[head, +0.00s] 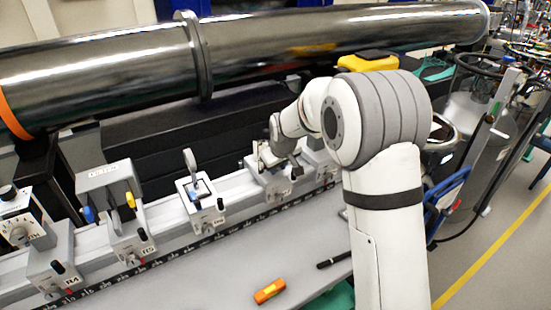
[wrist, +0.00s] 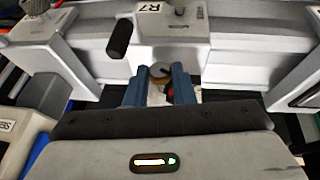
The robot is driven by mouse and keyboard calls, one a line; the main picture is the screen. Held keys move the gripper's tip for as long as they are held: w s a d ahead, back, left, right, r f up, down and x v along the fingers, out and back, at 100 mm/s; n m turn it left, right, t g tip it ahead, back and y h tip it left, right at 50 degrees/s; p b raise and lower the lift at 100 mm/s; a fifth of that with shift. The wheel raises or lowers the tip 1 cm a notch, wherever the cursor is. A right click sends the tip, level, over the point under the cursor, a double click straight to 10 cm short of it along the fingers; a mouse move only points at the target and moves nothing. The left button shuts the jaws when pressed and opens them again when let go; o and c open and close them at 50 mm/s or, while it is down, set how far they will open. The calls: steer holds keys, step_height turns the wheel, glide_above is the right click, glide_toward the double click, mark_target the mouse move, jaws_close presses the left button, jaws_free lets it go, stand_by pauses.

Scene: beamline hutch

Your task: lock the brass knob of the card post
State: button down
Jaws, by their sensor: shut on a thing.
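My gripper (wrist: 158,82) shows its two blue fingers in the wrist view, on either side of a small round brass-coloured knob (wrist: 160,71). The jaws are shut on this knob, at the front of a pale block labelled R7 (wrist: 170,27). A dark slot or mark crosses the knob's face; its exact turn is hard to read. A black lever handle (wrist: 121,38) sticks out to the left of the knob. In the head view my gripper (head: 290,166) is at a carriage (head: 262,182) on the rail, and the knob is hidden there.
A large steel tube (head: 110,75) runs behind and above. An orange tool (head: 269,291) and a black pen (head: 334,259) lie on the bench in front, with clear surface around them.

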steer(key=shift+w+d+g+y, duration=0.1)
steer(key=shift+d+g+y, duration=0.05)
steer(key=shift+g+y, duration=0.3)
steer(key=shift+w+d+f+m+g+y+b, duration=0.1)
steer(key=shift+f+m+g+y+b, duration=0.2)
steer(key=shift+y+b, duration=0.4)
steer(key=g+y+b, duration=0.1)
steer(key=b, duration=0.1)
steer(key=shift+d+r+y+b, duration=0.1)
steer(key=shift+d+y+b, duration=0.05)
steer(key=shift+y+b, duration=0.15)
steer(key=shift+m, duration=0.3)
steer(key=c, duration=1.5)
jaws_free()
steer(key=shift+r, duration=0.1)
steer(key=shift+r, duration=0.1)
